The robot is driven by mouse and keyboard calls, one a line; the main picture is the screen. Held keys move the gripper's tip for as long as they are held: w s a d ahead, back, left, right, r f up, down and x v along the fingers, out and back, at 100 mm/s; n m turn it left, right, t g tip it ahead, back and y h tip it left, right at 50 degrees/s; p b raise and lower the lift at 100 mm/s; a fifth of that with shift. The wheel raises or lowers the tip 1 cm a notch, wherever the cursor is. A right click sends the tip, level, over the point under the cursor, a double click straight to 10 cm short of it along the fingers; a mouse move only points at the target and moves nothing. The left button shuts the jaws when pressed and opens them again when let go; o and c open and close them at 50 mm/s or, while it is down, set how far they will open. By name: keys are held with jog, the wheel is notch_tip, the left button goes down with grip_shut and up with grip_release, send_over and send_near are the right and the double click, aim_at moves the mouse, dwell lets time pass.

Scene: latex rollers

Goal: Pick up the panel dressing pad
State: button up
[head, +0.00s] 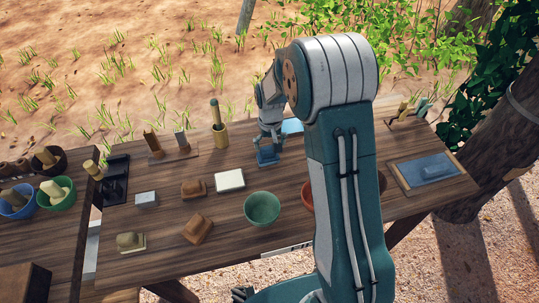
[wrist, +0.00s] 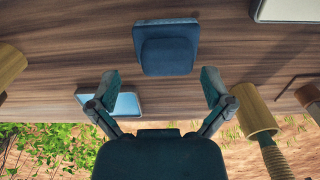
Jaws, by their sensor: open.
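A dark blue pad with a raised grip block (head: 267,158) lies on the wooden table below my gripper (head: 269,142); it looks like the panel dressing pad. The fingers are apart from the pad in the wrist view. The exact height above it is hard to tell.
A light blue flat piece (head: 292,126) lies behind my gripper, partly hidden by my arm. A tan cup with a tool (head: 219,134), a white block (head: 229,180), brown blocks (head: 193,189) and a green bowl (head: 262,208) stand nearby. A blue-topped tray (head: 437,172) is at the right.

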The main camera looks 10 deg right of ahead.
jog(key=shift+a+f, duration=0.2)
jog(key=shift+f, duration=0.95)
jog(key=shift+a+f, duration=0.1)
jog(key=shift+a, duration=0.3)
jog(key=shift+d, duration=0.35)
jog(key=c, duration=1.1)
jog(key=shift+a, duration=0.1)
jog(key=shift+a+r, duration=0.1)
jog(key=shift+r, duration=0.55)
jog(key=s+a+r, duration=0.1)
jog(key=s+r, duration=0.3)
jog(key=s+a+r, duration=0.1)
jog(key=s+r, duration=0.2)
jog(key=s, duration=0.2)
jog(key=s+a+r, duration=0.1)
jog(key=s+r, duration=0.3)
jog(key=shift+s+r, duration=0.35)
